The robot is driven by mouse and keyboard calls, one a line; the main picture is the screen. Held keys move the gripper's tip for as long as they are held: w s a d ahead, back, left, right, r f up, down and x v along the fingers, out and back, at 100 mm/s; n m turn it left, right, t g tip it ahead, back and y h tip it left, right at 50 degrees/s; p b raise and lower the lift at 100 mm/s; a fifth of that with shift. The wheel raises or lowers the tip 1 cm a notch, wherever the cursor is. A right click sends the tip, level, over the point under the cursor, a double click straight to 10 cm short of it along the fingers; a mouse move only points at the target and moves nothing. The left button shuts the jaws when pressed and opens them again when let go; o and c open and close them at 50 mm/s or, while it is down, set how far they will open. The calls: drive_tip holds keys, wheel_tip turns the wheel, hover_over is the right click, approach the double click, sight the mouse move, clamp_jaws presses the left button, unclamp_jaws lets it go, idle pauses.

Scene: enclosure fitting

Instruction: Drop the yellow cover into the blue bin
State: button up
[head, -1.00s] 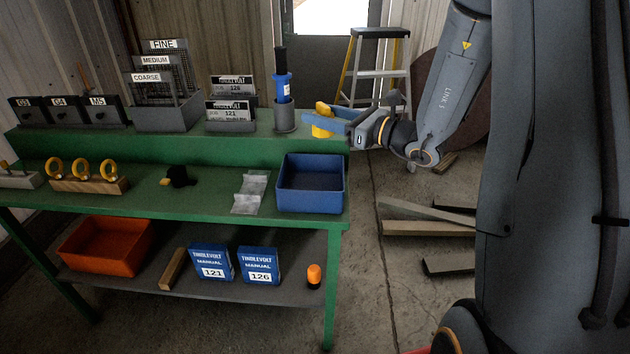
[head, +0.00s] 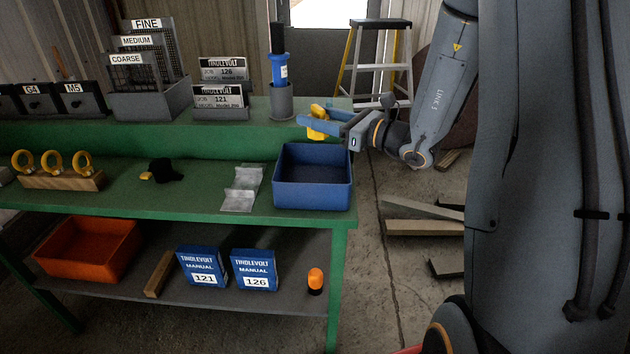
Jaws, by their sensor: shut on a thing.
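The yellow cover (head: 317,122) is held between the blue fingers of my gripper (head: 318,124), which are shut on it. The fingers hide part of the cover. My gripper reaches in from the right, above the back part of the blue bin (head: 312,199). The blue bin is open at the top and stands at the right end of the green bench's lower top. Its visible inside looks empty. The cover looks apart from the bin, higher than its rim.
On the raised shelf, a blue bottle in a grey holder (head: 281,100) stands left of my gripper. Clear bags (head: 240,190) lie left of the bin. A black and yellow item (head: 165,171) and yellow rings on a wooden block (head: 62,181) are further left. A stepladder (head: 378,65) stands behind.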

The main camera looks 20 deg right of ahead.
wheel_tip(320, 180, down, 5)
drive_tip(key=b, duration=0.2)
drive_tip(key=shift+r+b, duration=0.1)
drive_tip(key=shift+b, duration=0.25)
drive_tip(key=o, duration=1.3)
drive_tip(key=b+v, duration=0.2)
drive_tip(key=v, duration=0.6)
